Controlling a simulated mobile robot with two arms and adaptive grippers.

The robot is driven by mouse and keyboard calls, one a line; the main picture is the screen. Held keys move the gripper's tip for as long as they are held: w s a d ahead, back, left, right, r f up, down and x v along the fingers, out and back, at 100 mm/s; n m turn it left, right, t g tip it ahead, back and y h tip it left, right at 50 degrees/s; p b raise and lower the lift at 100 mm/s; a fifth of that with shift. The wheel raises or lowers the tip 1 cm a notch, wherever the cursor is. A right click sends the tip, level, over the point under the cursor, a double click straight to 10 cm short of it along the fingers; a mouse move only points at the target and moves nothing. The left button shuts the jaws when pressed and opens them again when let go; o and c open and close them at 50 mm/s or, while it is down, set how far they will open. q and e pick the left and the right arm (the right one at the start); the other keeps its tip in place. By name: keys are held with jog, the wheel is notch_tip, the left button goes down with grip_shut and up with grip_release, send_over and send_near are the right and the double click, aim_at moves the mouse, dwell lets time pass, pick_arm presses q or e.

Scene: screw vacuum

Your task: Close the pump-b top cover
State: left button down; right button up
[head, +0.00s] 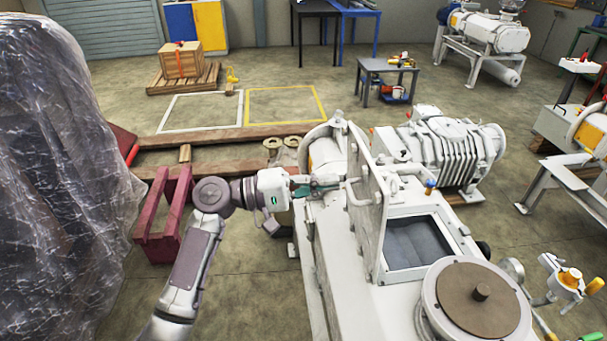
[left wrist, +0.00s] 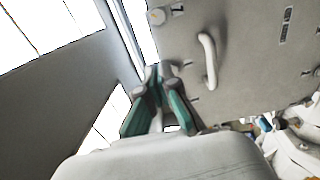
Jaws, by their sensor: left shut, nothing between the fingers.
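The pump-b top cover (head: 368,215) is a pale grey plate that stands upright, hinged open beside the square opening (head: 418,240) in the top of the white pump. A curved handle (head: 356,192) sticks out of its left face. My left gripper (head: 330,183) is shut and empty, with green fingers pointing right towards that face, close to the handle. In the left wrist view the fingertips (left wrist: 157,72) lie left of the handle (left wrist: 208,62) and apart from it, with the cover (left wrist: 250,50) behind. Whether they touch the cover cannot be told. My right gripper is not in view.
A round brown-topped flange (head: 480,298) stands on the pump in front of the opening. A ribbed motor (head: 450,150) sits behind. A dark red stand (head: 165,215) and a plastic-wrapped bulk (head: 60,180) are on the left.

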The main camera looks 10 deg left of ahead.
aim_at(373, 175)
pick_arm(q)
jog(key=p+x, duration=0.2)
jog(key=x, duration=0.3)
jog(key=shift+w+d+r, duration=0.15)
jog(key=shift+w+d, duration=0.05)
jog(key=shift+d, duration=0.15)
jog(key=shift+w+d+p, duration=0.15)
jog(key=shift+d+p, duration=0.25)
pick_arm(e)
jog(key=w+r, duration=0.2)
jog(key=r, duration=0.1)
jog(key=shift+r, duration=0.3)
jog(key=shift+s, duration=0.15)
